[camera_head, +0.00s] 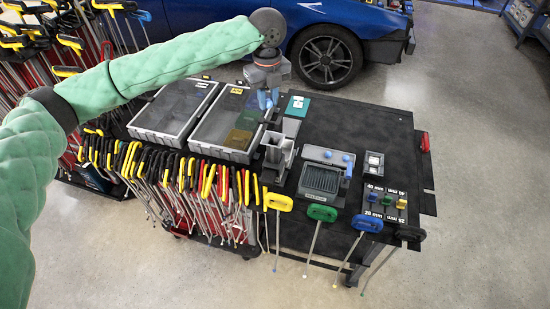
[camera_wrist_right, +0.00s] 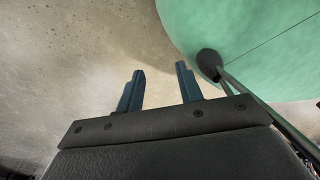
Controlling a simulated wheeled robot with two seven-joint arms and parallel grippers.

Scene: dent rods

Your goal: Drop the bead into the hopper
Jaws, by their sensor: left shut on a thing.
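My left gripper (camera_head: 268,101), with blue fingers, points down above the rod cart. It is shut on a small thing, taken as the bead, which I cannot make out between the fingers. Just below and slightly right of the fingers stands a grey upright holder with an open top, which looks like the hopper (camera_head: 277,151). The fingers are above it and appear apart from it. My right gripper (camera_wrist_right: 160,90) shows in the right wrist view, with its two blue fingers apart and nothing between them, over bare concrete floor.
Two grey trays (camera_head: 172,139) lie left of the hopper. A grey ribbed unit (camera_head: 321,178) with blue knobs and a coloured-knob panel (camera_head: 384,203) sit to its right. Several yellow, red, green and blue-handled rods hang along the front edge. The black cart top (camera_head: 370,125) is clear at back right.

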